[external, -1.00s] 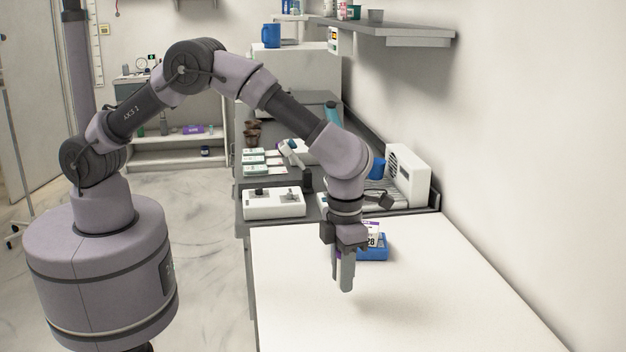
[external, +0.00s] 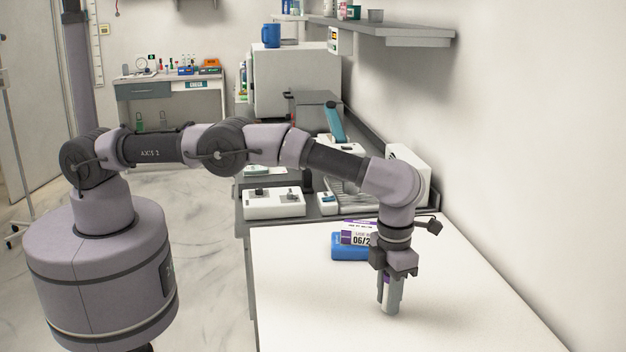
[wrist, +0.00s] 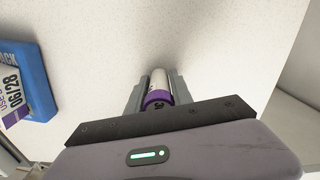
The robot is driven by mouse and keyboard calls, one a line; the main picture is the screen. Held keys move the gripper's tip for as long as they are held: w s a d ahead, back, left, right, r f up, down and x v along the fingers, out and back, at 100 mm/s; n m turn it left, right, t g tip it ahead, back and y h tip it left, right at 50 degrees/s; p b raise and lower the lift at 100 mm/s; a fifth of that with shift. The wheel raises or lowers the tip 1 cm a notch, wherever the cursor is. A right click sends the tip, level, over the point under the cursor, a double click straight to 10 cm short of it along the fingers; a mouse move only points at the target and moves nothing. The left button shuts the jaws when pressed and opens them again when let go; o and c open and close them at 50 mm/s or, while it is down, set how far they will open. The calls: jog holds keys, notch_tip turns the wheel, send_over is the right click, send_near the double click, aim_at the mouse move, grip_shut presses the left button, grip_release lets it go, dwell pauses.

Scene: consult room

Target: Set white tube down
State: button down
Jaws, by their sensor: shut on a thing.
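The white tube (wrist: 159,82) with a purple end shows in the wrist view between the two grey fingers. My gripper (wrist: 158,88) is shut on it. In the external view my gripper (external: 388,300) points straight down over the white table, to the right of the blue rack. Only a purple part of the tube (external: 387,276) shows there, between the fingers. The fingertips are at or close to the tabletop; I cannot tell whether the tube touches it.
A blue rack (external: 347,252) with a white and purple label stands on the white table (external: 300,300), left of my gripper; it also shows in the wrist view (wrist: 38,90). White devices (external: 273,203) stand on the counter behind. The table's front is clear.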

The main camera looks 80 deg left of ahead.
jog(key=shift+f, duration=0.25)
jog(key=c, duration=1.1)
grip_release()
jog(key=shift+r, duration=0.1)
jog(key=shift+r, duration=0.1)
